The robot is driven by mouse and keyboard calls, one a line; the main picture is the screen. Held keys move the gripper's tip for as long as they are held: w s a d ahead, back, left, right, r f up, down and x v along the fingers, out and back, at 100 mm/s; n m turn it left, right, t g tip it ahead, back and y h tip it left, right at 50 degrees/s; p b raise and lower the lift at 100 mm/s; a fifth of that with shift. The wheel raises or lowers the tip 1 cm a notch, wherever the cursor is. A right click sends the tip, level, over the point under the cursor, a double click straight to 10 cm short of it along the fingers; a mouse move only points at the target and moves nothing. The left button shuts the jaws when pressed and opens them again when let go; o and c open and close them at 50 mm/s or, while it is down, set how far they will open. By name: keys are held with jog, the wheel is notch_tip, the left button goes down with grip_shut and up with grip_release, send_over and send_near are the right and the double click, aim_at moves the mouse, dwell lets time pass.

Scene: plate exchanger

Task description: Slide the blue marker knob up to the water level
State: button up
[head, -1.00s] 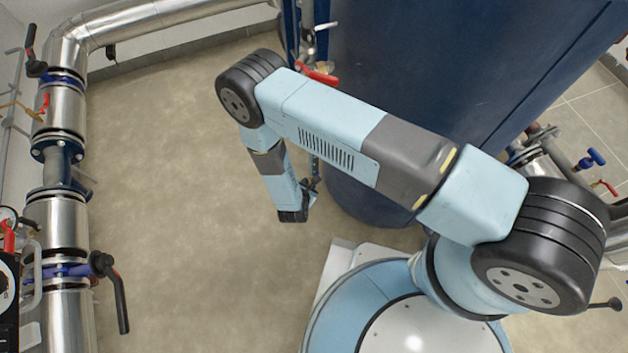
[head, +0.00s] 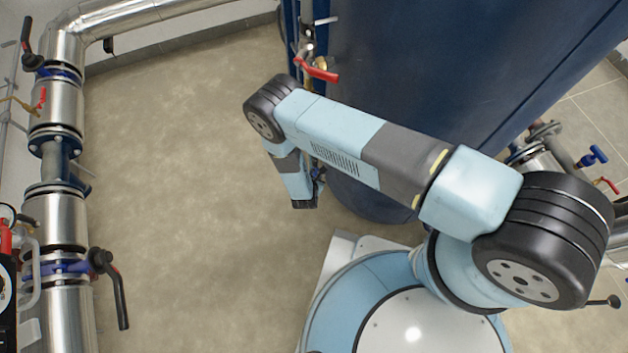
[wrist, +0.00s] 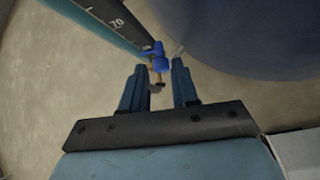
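The blue marker knob (wrist: 160,55) shows in the wrist view, at the lower end of a dark scale strip (wrist: 112,20) with light markings, where "70" is readable. A small stem with a dark round end hangs from it between my fingers. My gripper (wrist: 159,68) is open, with one finger on each side of the stem. I see gaps, so the fingers appear not to press on it. In the head view my arm hides the marker, and my gripper is mostly hidden beside the tank. The water level does not show in either view.
The large dark blue tank (head: 440,70) stands close behind my arm. A red-handled valve (head: 318,70) sits on its left side. Steel pipes with valves (head: 60,215) run along the left. The floor (head: 180,200) between is clear.

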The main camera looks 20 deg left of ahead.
aim_at(316, 173)
jog(key=shift+x, duration=1.65)
grip_shut()
